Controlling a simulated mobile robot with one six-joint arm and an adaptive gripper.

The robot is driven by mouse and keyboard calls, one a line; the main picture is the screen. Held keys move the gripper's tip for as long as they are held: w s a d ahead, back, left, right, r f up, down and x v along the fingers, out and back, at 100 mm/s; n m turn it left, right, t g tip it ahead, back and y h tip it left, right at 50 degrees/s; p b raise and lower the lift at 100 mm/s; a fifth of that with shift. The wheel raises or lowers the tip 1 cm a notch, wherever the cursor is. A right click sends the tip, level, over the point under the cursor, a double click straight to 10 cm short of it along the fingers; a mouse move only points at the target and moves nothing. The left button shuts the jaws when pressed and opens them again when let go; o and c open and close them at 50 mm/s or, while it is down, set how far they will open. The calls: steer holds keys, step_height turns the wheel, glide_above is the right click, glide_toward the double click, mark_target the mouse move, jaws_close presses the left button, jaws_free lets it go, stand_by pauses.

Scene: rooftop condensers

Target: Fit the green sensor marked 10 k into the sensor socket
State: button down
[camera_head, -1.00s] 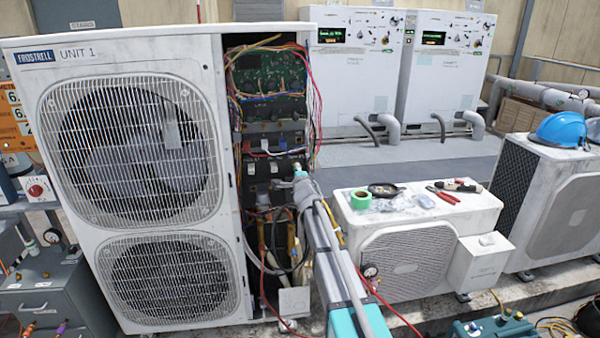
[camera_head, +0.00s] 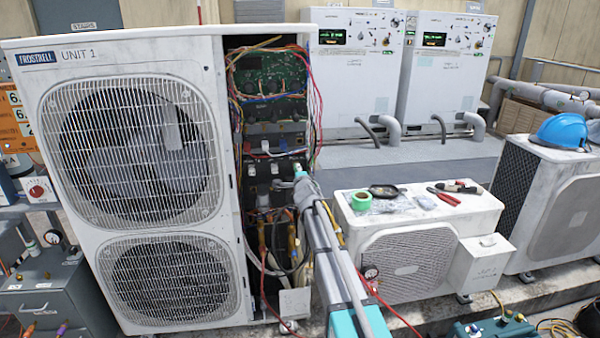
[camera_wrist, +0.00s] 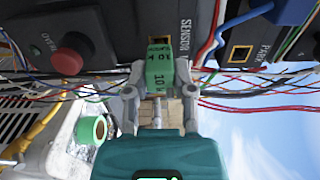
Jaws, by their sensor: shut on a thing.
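The green sensor marked 10 k (camera_wrist: 159,72) is between the fingers of my gripper (camera_wrist: 159,92) in the wrist view, and the gripper is shut on it. Its far end is at or just below the sensor socket (camera_wrist: 159,43), a small opening on the dark panel beside the label SENSOR. The upper rim of the socket shows above the sensor. I cannot tell whether the sensor's end touches the socket. In the head view my gripper (camera_head: 299,178) is at the open bay of Unit 1 (camera_head: 272,135), and the sensor is hidden there.
The wrist view shows a PARK socket (camera_wrist: 241,53) to the right and a red button (camera_wrist: 73,55) to the left. Loose wires (camera_wrist: 250,85) cross close to the gripper. In the head view, a low condenser (camera_head: 410,255) carries green tape (camera_head: 361,201) and pliers (camera_head: 445,196).

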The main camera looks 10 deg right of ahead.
steer(key=shift+w, duration=0.85)
stand_by(0.8)
steer(key=shift+c, duration=1.9)
jaws_free()
steer(key=s, duration=1.2)
steer(key=shift+s+d, duration=0.1)
